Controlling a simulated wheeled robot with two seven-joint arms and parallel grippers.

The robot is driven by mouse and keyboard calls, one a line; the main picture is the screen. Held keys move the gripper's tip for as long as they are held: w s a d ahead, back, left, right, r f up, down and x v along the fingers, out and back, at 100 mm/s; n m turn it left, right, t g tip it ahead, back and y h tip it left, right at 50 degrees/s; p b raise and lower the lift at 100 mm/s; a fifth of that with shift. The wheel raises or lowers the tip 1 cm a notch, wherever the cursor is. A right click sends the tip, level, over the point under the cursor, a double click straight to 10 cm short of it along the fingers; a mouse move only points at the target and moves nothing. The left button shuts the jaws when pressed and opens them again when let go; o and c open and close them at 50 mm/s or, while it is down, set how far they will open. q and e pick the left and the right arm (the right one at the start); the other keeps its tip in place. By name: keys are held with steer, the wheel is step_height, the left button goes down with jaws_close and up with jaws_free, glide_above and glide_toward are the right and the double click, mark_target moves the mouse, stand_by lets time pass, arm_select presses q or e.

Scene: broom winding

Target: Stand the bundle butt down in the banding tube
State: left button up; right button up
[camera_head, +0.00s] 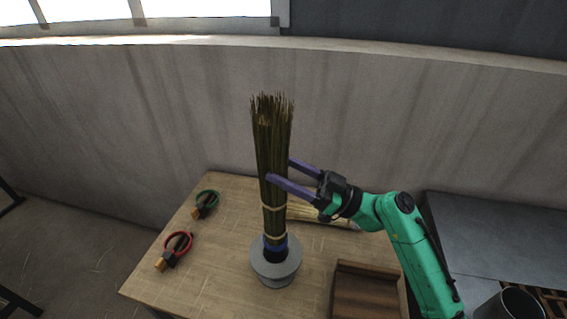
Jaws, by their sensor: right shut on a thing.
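The bundle (272,150) of greenish-brown stalks stands upright, bristly end up, with pale bands around its lower part. Its lower end meets the grey round banding tube (275,271) on the wooden table. A blue and black ring (275,249) shows where they meet. The butt end is hidden, so how deep it sits cannot be told. My right gripper (279,171) comes in from the right with its purple fingers shut on the bundle at about mid-height. My left gripper is not in view.
More pale stalks (322,216) lie on the table behind the right gripper. A brown wooden tray (341,291) is at the front right. A green ringed tool (206,203) and a red one (177,245) lie at the left. A metal cup (509,304) stands at the lower right.

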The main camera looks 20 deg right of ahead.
mark_target(285, 210)
step_height(285, 210, down, 4)
steer(key=shift+w+r+b, duration=0.1)
steer(key=shift+b, duration=0.95)
step_height(285, 210, down, 8)
steer(key=b, duration=1)
steer(key=shift+r, duration=0.1)
steer(key=o, duration=1.2)
steer(key=shift+c, duration=0.2)
